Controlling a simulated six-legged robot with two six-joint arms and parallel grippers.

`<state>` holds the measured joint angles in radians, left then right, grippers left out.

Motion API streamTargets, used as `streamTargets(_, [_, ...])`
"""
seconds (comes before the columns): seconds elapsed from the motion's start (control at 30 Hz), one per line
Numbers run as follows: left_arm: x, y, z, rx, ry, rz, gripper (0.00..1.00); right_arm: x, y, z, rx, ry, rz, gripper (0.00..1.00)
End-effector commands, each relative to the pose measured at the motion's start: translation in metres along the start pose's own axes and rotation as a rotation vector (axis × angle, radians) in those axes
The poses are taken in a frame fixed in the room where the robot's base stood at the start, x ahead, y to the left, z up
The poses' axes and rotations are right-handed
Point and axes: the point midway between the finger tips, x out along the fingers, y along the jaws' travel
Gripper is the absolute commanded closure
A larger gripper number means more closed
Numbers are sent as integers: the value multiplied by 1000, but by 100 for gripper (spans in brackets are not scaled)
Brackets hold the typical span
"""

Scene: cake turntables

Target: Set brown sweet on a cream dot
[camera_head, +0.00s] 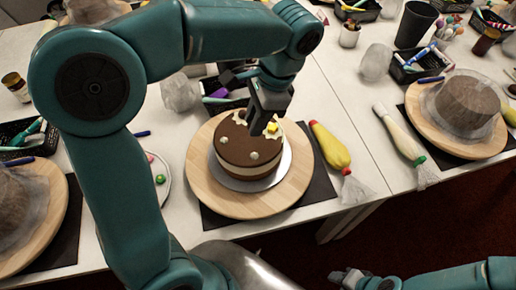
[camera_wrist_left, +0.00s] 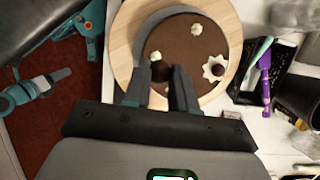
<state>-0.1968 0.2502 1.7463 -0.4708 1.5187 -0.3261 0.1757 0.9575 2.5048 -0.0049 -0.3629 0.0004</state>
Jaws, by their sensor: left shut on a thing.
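The chocolate cake (camera_head: 236,146) with cream sides stands on a wooden turntable (camera_head: 206,190). My left gripper (camera_head: 262,122) is over the cake top, its fingers pointing down. In the left wrist view it is shut on a round brown sweet (camera_wrist_left: 160,71), held between the fingertips. A cream dot (camera_wrist_left: 155,56) shows just beside the sweet; I cannot tell whether they touch. Another bare cream dot (camera_wrist_left: 196,28) and a cream star with a dark sweet (camera_wrist_left: 217,69) are nearby. A yellow sweet (camera_head: 272,127) sits on cream beside the gripper. My right gripper (camera_head: 347,277) is low at the right, away from the cake.
A yellow piping bag (camera_head: 330,145) lies right of the turntable. A plate with small sweets (camera_head: 160,179) is at its left, partly behind my arm. Tool trays, a black cup (camera_head: 415,24) and a covered cake (camera_head: 467,100) stand farther off.

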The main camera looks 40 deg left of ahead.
Motion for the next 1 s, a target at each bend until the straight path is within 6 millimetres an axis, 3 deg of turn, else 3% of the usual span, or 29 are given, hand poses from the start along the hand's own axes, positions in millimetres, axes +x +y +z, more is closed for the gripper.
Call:
streamTargets(0.03, [16,0,-4,1,-6,3,100,3,1,0,0,0,0,57])
streamTargets(0.2, [51,0,-16,1,-3,2,100,5,2,0,0,0,0,57])
streamTargets(0.37, [64,0,-22,0,-2,1,100,5,2,0,0,0,0,57])
streamTargets(0.6, [98,0,-34,0,-3,1,100,7,3,0,0,0,0,57])
streamTargets(1.0, [105,0,-37,0,0,0,100,10,4,0,0,0,0,57])
